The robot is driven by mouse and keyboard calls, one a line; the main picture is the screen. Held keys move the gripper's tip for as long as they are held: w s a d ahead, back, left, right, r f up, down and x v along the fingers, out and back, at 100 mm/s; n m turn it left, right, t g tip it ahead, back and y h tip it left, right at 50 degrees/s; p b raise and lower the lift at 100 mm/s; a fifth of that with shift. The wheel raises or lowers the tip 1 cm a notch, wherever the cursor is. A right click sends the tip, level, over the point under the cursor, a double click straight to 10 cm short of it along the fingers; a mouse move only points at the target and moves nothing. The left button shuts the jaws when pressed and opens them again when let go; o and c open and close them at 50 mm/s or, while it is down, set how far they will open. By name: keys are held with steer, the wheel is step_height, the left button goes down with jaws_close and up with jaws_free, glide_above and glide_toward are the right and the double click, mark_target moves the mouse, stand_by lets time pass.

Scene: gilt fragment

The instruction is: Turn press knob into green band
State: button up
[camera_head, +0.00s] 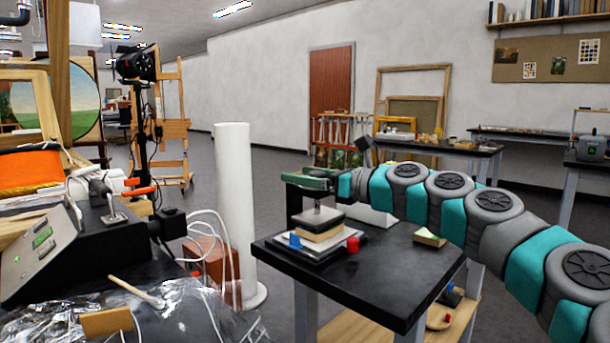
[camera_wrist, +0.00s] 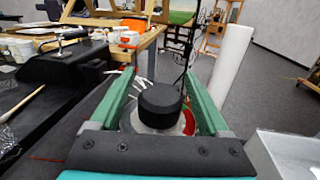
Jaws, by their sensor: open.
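The press knob (camera_wrist: 161,104) is a black round cap in the middle of the wrist view. It stands between the two green fingers of my open gripper (camera_wrist: 158,73), with a visible gap on each side. Under it is a pale round dial (camera_wrist: 128,118) with a red part (camera_wrist: 188,122) at the right and some green close by; the knob hides much of it, and I cannot read a pointer. In the head view, my gripper (camera_head: 308,180) is over the small press (camera_head: 320,218) on the black table, and the knob cannot be made out.
The black table (camera_head: 395,275) also holds a blue piece (camera_head: 295,241), a red piece (camera_head: 353,244) and a small yellowish pad (camera_head: 429,237). A tall white cylinder (camera_head: 235,200) stands to the left. A cluttered bench with a dark sloped console (camera_head: 85,250) is at far left.

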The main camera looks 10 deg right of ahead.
jaws_close()
stand_by(0.7)
